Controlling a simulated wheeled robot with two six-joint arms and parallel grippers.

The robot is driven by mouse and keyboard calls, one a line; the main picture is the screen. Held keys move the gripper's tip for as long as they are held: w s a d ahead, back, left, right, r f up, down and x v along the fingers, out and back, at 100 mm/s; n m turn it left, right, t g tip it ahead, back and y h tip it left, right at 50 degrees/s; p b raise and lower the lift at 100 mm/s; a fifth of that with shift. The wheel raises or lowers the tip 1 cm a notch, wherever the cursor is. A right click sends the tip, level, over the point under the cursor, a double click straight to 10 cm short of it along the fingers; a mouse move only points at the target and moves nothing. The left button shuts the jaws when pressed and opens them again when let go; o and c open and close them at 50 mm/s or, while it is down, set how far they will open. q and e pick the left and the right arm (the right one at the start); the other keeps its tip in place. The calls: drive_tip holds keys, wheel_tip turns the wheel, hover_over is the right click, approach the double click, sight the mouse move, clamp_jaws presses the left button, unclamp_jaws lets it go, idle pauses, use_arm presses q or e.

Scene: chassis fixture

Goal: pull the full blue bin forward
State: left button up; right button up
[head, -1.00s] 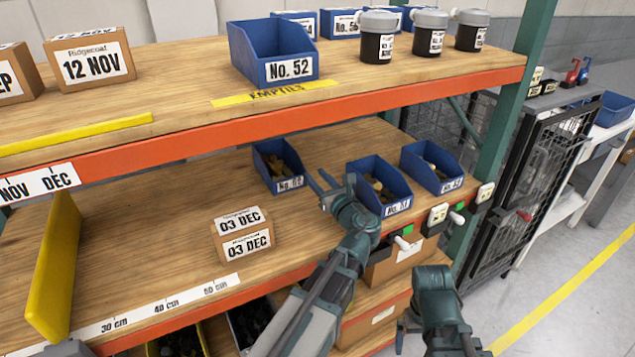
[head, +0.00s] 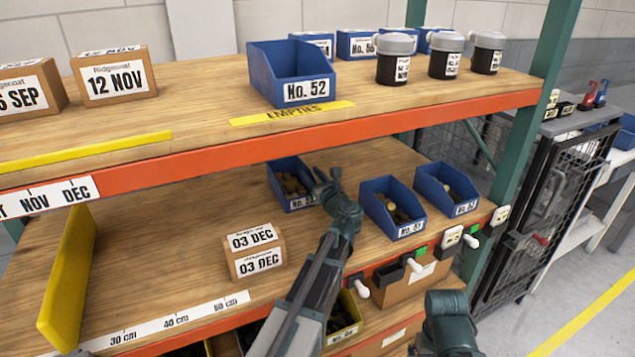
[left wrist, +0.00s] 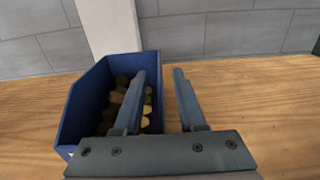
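A blue bin with brown parts in it (head: 279,193) stands at the left of the row on the lower shelf, set further back than its neighbours. Its label is partly hidden by my left gripper. My left gripper (head: 328,182) is at its right side. In the left wrist view the fingers (left wrist: 160,85) are apart, with the bin's right wall (left wrist: 155,70) appearing between them: one finger over the parts, the other outside. I cannot tell whether they touch the wall. My right arm shows at the bottom; its fingers cannot be made out.
Two more filled blue bins (head: 373,212) (head: 430,192) stand to the right, close to my left arm. An empty bin No. 52 (head: 262,78) stands on the upper shelf above, whose orange beam (head: 300,140) limits headroom. A small carton (head: 240,263) sits left on the lower shelf.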

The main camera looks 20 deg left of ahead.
use_arm(q)
drive_tip(key=shift+w+a, duration=0.4)
drive_tip(key=shift+a, duration=0.1)
clamp_jaws()
idle(1.3)
